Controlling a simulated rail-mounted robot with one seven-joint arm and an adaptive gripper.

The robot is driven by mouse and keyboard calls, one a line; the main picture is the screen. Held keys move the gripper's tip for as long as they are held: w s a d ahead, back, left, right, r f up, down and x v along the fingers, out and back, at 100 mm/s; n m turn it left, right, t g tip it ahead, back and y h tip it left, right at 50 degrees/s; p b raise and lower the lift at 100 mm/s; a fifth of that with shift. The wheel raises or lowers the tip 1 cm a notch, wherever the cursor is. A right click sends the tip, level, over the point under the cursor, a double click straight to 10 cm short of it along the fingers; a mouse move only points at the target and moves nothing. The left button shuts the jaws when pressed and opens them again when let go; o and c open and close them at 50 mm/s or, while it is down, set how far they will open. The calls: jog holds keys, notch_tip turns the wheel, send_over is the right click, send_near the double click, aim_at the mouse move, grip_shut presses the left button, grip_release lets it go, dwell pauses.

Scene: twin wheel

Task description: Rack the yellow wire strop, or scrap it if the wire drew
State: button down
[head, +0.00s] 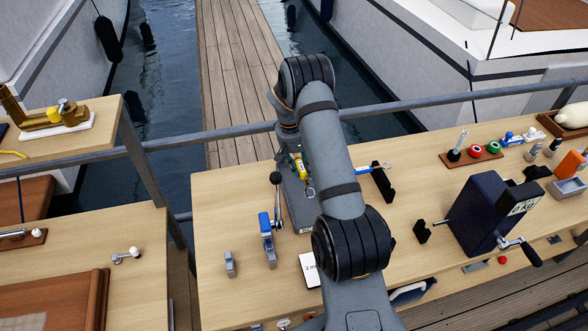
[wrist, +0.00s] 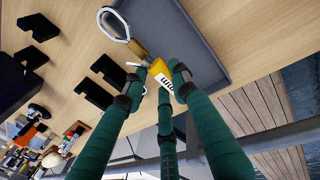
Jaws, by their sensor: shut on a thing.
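The yellow wire strop (wrist: 157,71) is between the green fingers of my gripper (wrist: 155,85) in the wrist view. It has a yellow sleeve with a dark-marked white label, a brassy neck and a pale wire eye (wrist: 113,24) extending beyond the fingers. My gripper is shut on it. The strop is over or at the edge of a grey tray (wrist: 190,35); I cannot tell whether it touches. In the head view my arm hides much of this; a bit of the yellow strop (head: 301,166) shows left of the arm, above the grey tray (head: 291,205).
Black rests (head: 383,184) stand right of my arm, with a blue piece (head: 374,167) beside them. A dark crank box (head: 482,214) reading 0 kg stands at right. A blue lever device (head: 267,238) and a white card (head: 309,270) are in front. A rail (head: 240,129) runs behind.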

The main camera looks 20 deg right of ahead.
jog(key=shift+s+d+f+b, duration=0.1)
jog(key=shift+d+f+b, duration=0.2)
jog(key=shift+b, duration=0.25)
jog(key=b, duration=1.1)
send_near(305, 200)
jog(key=f, duration=0.1)
jog(key=d+f, duration=0.1)
jog(key=f, duration=0.3)
jog(key=shift+s+d, duration=0.1)
jog(key=shift+d, duration=0.3)
jog(key=shift+r, duration=0.1)
jog(key=c, duration=1.3)
grip_release()
jog(key=shift+c, duration=0.2)
jog(key=shift+o, duration=0.2)
jog(key=r, duration=0.4)
jog(key=a+r, duration=0.1)
jog(key=r, duration=0.3)
jog(key=a+r, duration=0.1)
jog(key=r, duration=0.2)
jog(key=shift+a+r, duration=0.15)
jog(key=shift+r, duration=0.25)
jog(key=shift+f, duration=0.1)
